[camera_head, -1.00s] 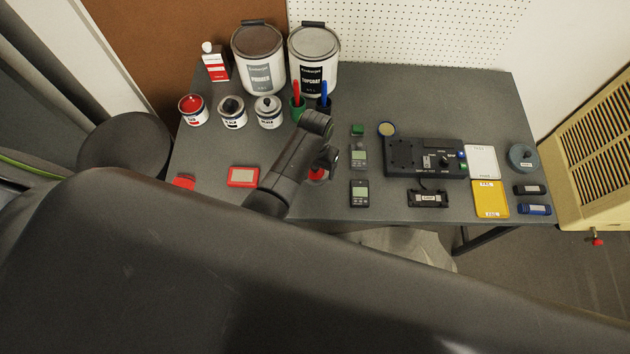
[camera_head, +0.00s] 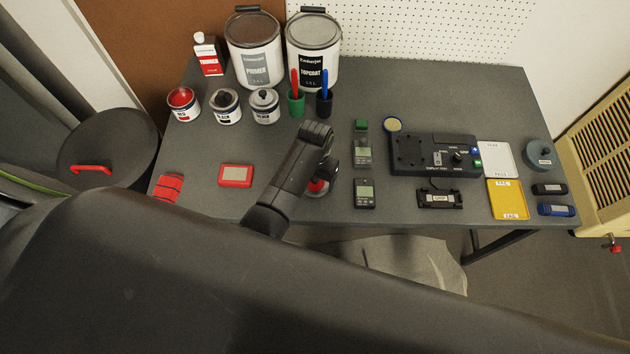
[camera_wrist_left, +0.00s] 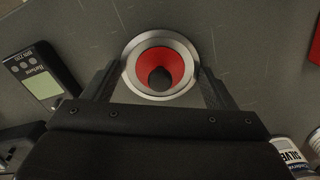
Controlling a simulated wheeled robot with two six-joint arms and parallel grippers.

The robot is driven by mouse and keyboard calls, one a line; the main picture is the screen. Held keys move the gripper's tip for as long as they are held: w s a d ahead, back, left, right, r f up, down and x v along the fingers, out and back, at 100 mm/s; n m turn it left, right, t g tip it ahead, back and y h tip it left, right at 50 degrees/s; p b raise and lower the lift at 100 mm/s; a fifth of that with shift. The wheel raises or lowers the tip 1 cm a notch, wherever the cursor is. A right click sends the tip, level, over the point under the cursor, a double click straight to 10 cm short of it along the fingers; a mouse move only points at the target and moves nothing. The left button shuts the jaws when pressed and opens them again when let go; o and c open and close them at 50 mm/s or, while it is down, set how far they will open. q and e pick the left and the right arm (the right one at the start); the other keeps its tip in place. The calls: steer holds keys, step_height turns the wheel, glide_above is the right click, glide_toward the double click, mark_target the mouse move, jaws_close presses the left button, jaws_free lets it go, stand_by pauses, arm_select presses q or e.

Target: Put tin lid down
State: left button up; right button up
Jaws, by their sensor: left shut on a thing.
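The tin lid is a red disc with a silver rim and a dark round knob (camera_wrist_left: 160,78). In the head view its red part (camera_head: 316,187) shows partly behind my arm, near the table's front edge. My left gripper (camera_wrist_left: 160,85) is shut on the lid, with one finger at each side of its rim. The lid is at or just above the grey table top; I cannot tell if it touches. An open tin of red paint (camera_head: 182,104) stands at the back left of the table. My right gripper is not in view.
Closed small tins (camera_head: 226,106) stand right of the red one, before large primer (camera_head: 252,62) and topcoat (camera_head: 313,65) cans. A red-framed box (camera_head: 236,175) lies left of my arm, a dark meter (camera_head: 364,193) right of it. A black device (camera_head: 432,155) is further right.

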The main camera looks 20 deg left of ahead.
arm_select(q)
steer(key=shift+f, duration=0.1)
steer(key=o, duration=0.9)
steer(key=shift+o, duration=0.2)
step_height(320, 180, up, 12)
steer(key=p, duration=1.3)
steer(key=shift+p, duration=0.4)
